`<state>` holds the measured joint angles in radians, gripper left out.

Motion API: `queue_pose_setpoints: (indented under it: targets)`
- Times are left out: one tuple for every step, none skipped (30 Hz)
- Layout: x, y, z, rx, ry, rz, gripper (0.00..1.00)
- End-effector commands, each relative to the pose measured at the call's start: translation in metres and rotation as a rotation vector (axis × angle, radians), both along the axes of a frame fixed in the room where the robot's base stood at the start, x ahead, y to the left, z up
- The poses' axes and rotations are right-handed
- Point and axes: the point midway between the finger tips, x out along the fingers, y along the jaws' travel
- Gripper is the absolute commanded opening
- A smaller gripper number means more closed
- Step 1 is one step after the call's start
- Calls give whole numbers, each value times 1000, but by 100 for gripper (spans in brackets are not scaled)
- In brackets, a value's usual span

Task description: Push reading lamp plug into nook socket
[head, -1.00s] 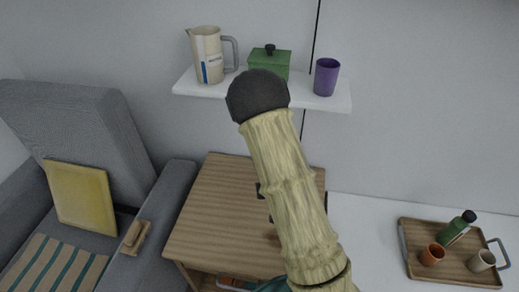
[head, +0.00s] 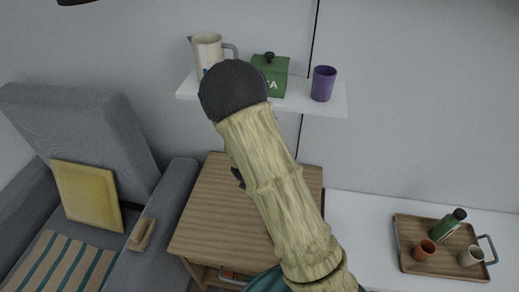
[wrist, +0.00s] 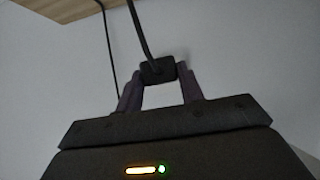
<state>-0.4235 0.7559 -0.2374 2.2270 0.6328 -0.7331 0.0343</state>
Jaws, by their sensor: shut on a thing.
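The plug (wrist: 157,72) is a small dark block in the wrist view, with a black cord rising from its back. My gripper (wrist: 159,80) is shut on the plug, one finger on each side. The plug is held off the pale wall behind it, and its prongs cannot be made out. In the head view my arm hides most of the gripper, and only a small dark part shows over the wooden side table (head: 208,215). The nook socket does not show in either view. The reading lamp cannot be made out for certain.
A second dark cord (wrist: 108,45) hangs at left in the wrist view. A wall shelf (head: 325,106) holds a pitcher (head: 207,47), a green box (head: 276,80) and a purple cup (head: 323,84). A grey armchair (head: 85,120) stands left; a tray (head: 408,262) lies right.

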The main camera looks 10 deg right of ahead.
Motion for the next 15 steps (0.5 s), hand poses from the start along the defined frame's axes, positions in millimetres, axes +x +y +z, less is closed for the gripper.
queue_pose_setpoints:
  targets:
    - [0, -1, 0, -1, 0, -1, 10]
    - [0, -1, 0, -1, 0, -1, 10]
    - [0, -1, 0, -1, 0, -1, 10]
    - [0, -1, 0, -1, 0, -1, 10]
    - [0, -1, 0, -1, 0, -1, 10]
    - [0, -1, 0, 0, 0, -1, 10]
    - [0, -1, 0, 0, 0, -1, 10]
    - [-1, -1, 0, 1, 1, -2, 10]
    - [0, -1, 0, 1, -1, -3, 10]
    - [1, -1, 0, 1, -1, -3, 10]
    - [2, -2, 0, 1, -1, -3, 10]
    - [4, -2, 0, 1, -1, -3, 10]
    - [5, -3, 0, 1, -1, -3, 10]
    - [7, -4, 0, 1, -1, -3, 10]
    - [9, -5, 0, 2, -2, -4, 10]
